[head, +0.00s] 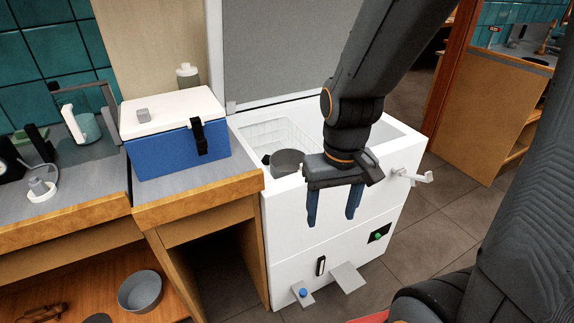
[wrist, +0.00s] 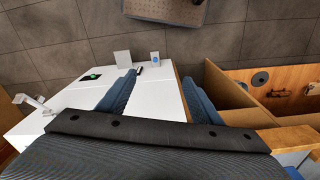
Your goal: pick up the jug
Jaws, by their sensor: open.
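My gripper (head: 331,220) is open and empty, its two blue fingers pointing down in front of the white chest freezer (head: 285,235). The fingers also show apart in the wrist view (wrist: 158,77), over the freezer's white front. I cannot tell for certain which thing is the jug. A grey-green, capped container (head: 187,76) stands behind the blue cooler, its lower part hidden. A grey round vessel (head: 287,161) sits inside the open freezer, to the left of my gripper and partly hidden by it. My gripper touches neither of them.
The blue cooler (head: 178,150) with a white lid stands on the wooden counter (head: 200,195). A grey bowl (head: 140,291) is on the low shelf. The freezer's lid (head: 285,45) is raised. A white handle (head: 412,175) juts from its right side.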

